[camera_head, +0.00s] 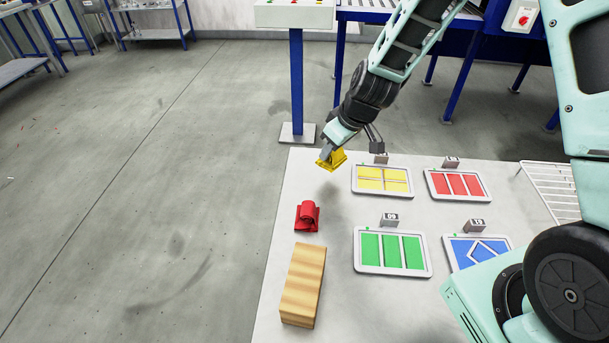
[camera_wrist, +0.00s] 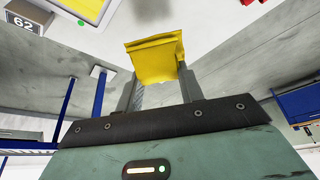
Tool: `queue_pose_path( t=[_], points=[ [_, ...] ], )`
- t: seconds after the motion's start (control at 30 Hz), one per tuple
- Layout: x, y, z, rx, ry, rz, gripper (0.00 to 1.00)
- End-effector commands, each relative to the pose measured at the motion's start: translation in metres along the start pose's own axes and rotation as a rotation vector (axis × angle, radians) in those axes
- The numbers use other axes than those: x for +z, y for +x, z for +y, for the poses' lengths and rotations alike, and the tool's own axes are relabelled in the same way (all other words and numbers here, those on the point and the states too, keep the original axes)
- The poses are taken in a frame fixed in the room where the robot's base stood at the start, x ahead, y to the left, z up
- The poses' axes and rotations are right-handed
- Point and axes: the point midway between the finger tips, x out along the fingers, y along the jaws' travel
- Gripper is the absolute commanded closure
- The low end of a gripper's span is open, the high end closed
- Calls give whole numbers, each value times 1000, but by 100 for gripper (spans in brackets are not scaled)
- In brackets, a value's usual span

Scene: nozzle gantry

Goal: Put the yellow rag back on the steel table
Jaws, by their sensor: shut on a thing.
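The yellow rag (camera_head: 332,160) is at my gripper (camera_head: 335,149) near the far left corner of the pale table (camera_head: 335,225). In the wrist view the yellow rag (camera_wrist: 155,59) is pinched between the two fingers of my gripper (camera_wrist: 158,82), which is shut on it. The rag appears to be held over the table's far edge; the exact height above the surface is hard to tell.
Framed panels in yellow (camera_head: 382,181), red (camera_head: 457,185), green (camera_head: 392,251) and blue (camera_head: 478,250) lie to the right. A wire rack (camera_head: 550,188) is at the far right.

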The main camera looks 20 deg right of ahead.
Motion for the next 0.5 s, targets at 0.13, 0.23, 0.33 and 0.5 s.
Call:
queue_pose_path(
  t=[0.13, 0.23, 0.33, 0.5],
  points=[
    [-28, -2, -3, -93, -238, 6, 96],
    [-42, -8, -6, -151, -380, 4, 96],
    [-52, -16, -9, -196, -484, 3, 96],
    [-59, -21, -11, -236, -574, -1, 96]
  ],
)
